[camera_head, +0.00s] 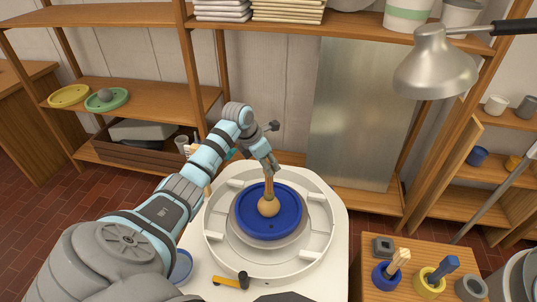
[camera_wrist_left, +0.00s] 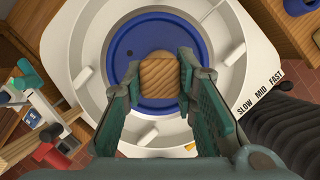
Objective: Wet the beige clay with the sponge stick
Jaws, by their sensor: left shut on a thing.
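My left gripper (camera_head: 268,168) is above the middle of the potter's wheel, pointing down. It is shut on the wooden handle of the sponge stick (camera_head: 269,184), which hangs nearly upright. In the left wrist view the wood-grained stick (camera_wrist_left: 158,76) sits between the fingertips of my left gripper (camera_wrist_left: 160,92). The beige clay (camera_head: 268,208) is a small rounded lump at the middle of the blue disc (camera_head: 244,206). The lower end of the stick is at the top of the clay; I cannot tell whether they touch. My right gripper is not in view.
A white splash pan (camera_head: 221,252) rings the wheel. A yellow-handled tool (camera_head: 230,282) lies in front of it. At right, a wooden stand (camera_head: 372,265) holds a blue pot (camera_head: 384,279) and yellow pot (camera_head: 428,283) with tools. A metal lamp (camera_head: 435,65) hangs at upper right.

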